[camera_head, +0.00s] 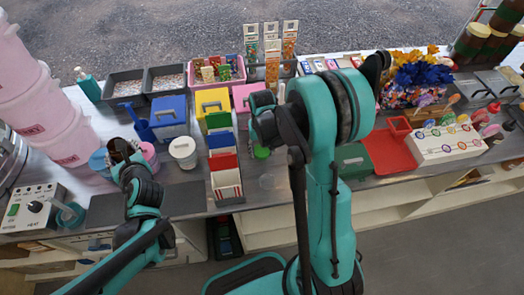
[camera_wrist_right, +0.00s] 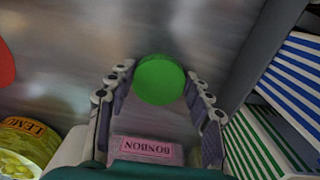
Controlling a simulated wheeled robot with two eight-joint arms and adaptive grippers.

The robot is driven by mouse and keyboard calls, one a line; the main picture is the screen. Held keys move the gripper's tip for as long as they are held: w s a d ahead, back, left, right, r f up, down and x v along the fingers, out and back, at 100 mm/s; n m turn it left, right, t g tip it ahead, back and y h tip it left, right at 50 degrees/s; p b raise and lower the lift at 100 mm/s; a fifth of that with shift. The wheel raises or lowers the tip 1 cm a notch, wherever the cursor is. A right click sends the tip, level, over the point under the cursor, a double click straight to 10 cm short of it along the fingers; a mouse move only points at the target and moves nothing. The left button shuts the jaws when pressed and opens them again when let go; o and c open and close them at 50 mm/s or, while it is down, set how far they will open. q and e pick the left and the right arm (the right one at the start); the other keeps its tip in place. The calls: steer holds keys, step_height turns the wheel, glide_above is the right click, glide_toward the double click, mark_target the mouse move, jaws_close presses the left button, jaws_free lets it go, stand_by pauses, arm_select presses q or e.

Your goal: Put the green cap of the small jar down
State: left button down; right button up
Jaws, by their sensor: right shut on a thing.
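The green cap (camera_wrist_right: 160,80) is round and sits between the two fingertips of my right gripper (camera_wrist_right: 158,88), which is shut on it. In the head view, the cap (camera_head: 262,153) shows just below my right gripper (camera_head: 262,128), over the counter. A clear jar with a pink BONBON label (camera_wrist_right: 148,150) shows between the fingers at the bottom of the wrist view, partly hidden by the gripper. I cannot tell how high the cap is above the counter. My left gripper (camera_head: 122,152) is at the left by the small tubs; its fingers are unclear.
Striped paper bags (camera_wrist_right: 258,140) stand close to the right in the wrist view. A yellow jar (camera_wrist_right: 25,145) labelled LEMO is at the lower left. The bag rack (camera_head: 225,170) stands left of my right gripper; a red tray (camera_head: 392,152) and green box (camera_head: 352,160) are right.

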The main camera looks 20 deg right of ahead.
arm_select(q)
steer(key=shift+r, duration=0.1)
arm_select(e)
steer(key=shift+r, duration=0.1)
arm_select(q)
steer(key=shift+f, duration=0.2)
arm_select(e)
steer(key=shift+f, duration=0.2)
steer(key=o, duration=1.3)
steer(key=shift+c, duration=0.2)
steer(key=shift+r, duration=0.1)
arm_select(q)
steer(key=shift+r, duration=0.1)
